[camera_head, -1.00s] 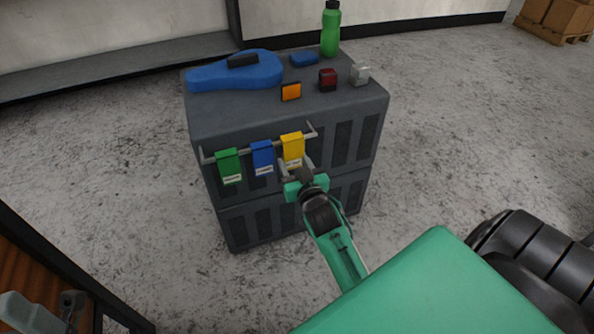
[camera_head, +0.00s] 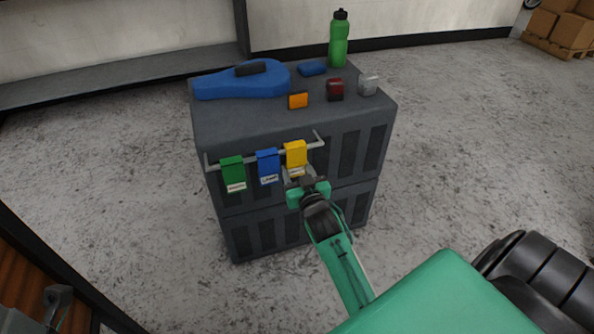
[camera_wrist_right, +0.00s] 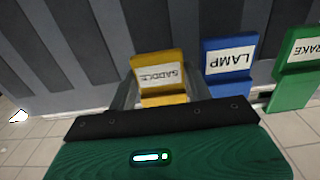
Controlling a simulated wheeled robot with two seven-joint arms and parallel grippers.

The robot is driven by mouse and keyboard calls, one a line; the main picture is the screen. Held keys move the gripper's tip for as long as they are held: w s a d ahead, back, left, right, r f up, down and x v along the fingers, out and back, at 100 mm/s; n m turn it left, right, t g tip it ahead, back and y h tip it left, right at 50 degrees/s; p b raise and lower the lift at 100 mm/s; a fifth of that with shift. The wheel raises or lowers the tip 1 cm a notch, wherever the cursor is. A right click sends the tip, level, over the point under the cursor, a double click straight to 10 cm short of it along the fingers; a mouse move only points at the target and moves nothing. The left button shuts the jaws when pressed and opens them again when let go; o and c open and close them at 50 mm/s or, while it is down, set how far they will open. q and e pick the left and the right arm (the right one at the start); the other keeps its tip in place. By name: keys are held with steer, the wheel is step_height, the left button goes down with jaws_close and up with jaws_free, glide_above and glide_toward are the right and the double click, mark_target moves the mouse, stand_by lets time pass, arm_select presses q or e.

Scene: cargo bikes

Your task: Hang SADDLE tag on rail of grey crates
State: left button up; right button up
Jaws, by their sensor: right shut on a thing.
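The yellow SADDLE tag (camera_head: 296,153) is at the right part of the grey rail (camera_head: 246,157) on the front of the grey crates (camera_head: 293,126). Its top is level with the rail and looks to be over it. My right gripper (camera_head: 299,175) is shut on the tag's lower part. In the right wrist view the SADDLE tag (camera_wrist_right: 158,68) is upside down between my fingers, label readable. A blue LAMP tag (camera_head: 268,164) and a green tag (camera_head: 233,172), its label ending in RAKE in the wrist view, hang to its left.
On the crate top are a blue case-like object (camera_head: 240,82), a green bottle (camera_head: 339,42), a small blue item (camera_head: 312,69), and orange (camera_head: 298,100), red (camera_head: 335,90) and clear (camera_head: 368,85) pieces. A black tyre (camera_head: 535,275) is at lower right. Open floor surrounds the crates.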

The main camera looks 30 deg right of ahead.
steer(key=o, duration=1)
steer(key=shift+s, duration=0.1)
